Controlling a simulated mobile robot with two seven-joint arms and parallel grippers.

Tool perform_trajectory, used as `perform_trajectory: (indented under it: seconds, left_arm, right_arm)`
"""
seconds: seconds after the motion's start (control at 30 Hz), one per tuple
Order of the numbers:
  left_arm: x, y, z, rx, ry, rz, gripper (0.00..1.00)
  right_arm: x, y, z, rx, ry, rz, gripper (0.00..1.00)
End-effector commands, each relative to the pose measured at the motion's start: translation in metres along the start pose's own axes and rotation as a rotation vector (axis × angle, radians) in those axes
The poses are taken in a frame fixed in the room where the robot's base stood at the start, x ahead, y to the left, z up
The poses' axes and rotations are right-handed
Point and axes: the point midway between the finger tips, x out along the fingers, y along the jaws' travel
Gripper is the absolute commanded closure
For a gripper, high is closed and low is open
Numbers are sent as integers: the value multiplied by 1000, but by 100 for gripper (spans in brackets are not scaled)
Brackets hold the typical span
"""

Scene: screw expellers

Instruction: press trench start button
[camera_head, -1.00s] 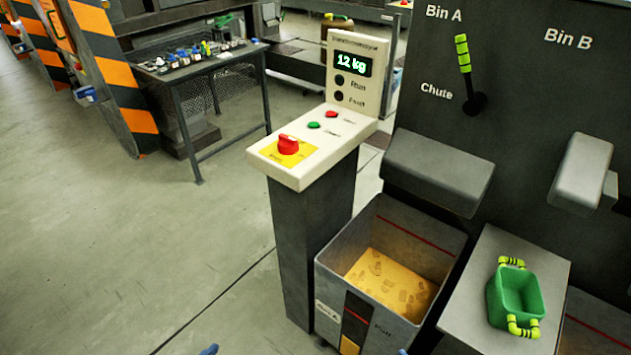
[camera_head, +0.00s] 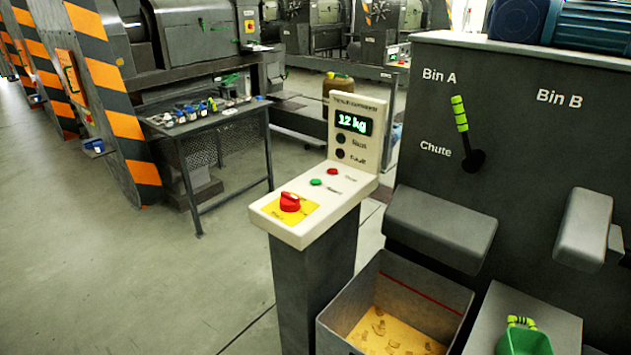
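The control pedestal (camera_head: 297,229) stands in the middle of the head view with a cream sloped top. A green button (camera_head: 316,182) sits on its panel, beside a red button (camera_head: 333,171). The small print next to the buttons is too blurred to read surely. A red rotary knob (camera_head: 290,202) on a yellow plate is at the panel's near end. The upright display (camera_head: 353,124) reads 12 kg, with two dark lamps below it, the lower labelled Fault. Neither of my grippers shows in the view.
A grey bin (camera_head: 381,275) with yellow material stands right of the pedestal, under a chute. A green tub (camera_head: 523,341) sits on a stand further right. A lever (camera_head: 461,115) is on the dark housing. A tool table (camera_head: 200,125) is behind left. The floor at left is clear.

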Motion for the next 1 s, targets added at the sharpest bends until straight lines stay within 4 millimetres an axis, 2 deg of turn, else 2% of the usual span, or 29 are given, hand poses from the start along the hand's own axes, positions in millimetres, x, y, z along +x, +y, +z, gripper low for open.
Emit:
perform_trajectory:
  seconds: [0.07, 1.0]
  left_arm:
    - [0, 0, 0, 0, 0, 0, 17]
    - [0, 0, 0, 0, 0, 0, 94]
  right_arm:
    - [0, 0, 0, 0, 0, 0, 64]
    - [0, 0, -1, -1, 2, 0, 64]
